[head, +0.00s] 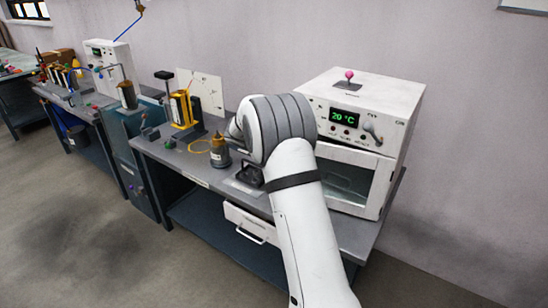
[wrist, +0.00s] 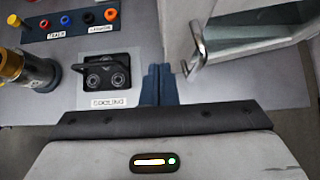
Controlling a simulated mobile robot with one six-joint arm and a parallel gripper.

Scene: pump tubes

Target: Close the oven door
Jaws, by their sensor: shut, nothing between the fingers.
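The white oven (head: 362,100) stands at the right end of the bench, with a green "20 °C" display on its front. Its lower front (head: 347,178) shows a greenish glass-like area in a white frame, partly hidden by my arm. In the wrist view, a pale panel that looks like the oven door (wrist: 255,40) with a metal handle (wrist: 197,45) is at upper right. I cannot tell exactly how far the door stands open. My gripper (wrist: 159,72) is shut and empty, just left of and below the handle, with a small gap visible. In the head view my arm hides its fingertips.
Below the bench, a white drawer (head: 250,222) sticks out a little. The floor in front is clear.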

